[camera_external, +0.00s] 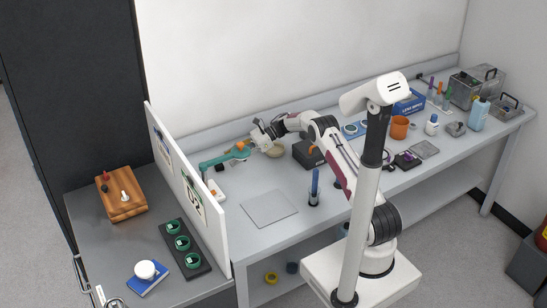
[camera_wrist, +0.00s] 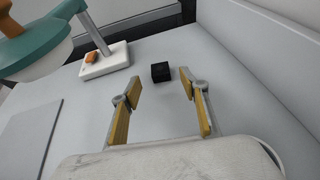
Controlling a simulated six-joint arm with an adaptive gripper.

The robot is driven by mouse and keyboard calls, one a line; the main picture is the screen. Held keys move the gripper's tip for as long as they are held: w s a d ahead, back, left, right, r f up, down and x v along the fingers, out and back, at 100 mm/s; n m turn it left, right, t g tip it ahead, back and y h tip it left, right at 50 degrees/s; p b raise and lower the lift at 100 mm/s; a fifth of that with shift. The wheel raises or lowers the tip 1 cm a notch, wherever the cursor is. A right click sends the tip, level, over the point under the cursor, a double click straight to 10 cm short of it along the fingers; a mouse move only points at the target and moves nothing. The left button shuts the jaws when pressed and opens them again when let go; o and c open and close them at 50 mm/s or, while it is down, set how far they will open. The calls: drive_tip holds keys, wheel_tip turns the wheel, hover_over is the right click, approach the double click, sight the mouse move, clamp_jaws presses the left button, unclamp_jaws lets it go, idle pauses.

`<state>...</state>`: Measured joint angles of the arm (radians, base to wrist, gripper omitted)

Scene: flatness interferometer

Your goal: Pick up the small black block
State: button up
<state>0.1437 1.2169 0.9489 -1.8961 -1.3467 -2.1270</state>
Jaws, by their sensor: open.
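The small black block (camera_wrist: 161,72) rests on the light grey bench top in the wrist view. It sits just beyond my fingertips, roughly centred between them, and nothing touches it. My gripper (camera_wrist: 160,84) is open and empty, with its two yellow-padded fingers spread to either side. In the external view my gripper (camera_external: 264,137) is low over the bench near the back wall, beside the teal arm of the interferometer (camera_external: 222,160). I cannot make out the small block in the external view.
The interferometer's teal head (camera_wrist: 45,45) and white base (camera_wrist: 105,62) stand left of the block. A flat grey plate (camera_external: 269,208) lies on the bench. A dark box (camera_external: 308,153) stands right of my gripper. A white partition (camera_external: 186,185) closes the left end.

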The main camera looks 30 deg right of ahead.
sight(217, 167)
drive_tip(key=shift+a, duration=0.1)
drive_tip(key=shift+x, duration=2.5)
drive_tip(key=shift+f, duration=0.15)
drive_tip(key=c, duration=1.2)
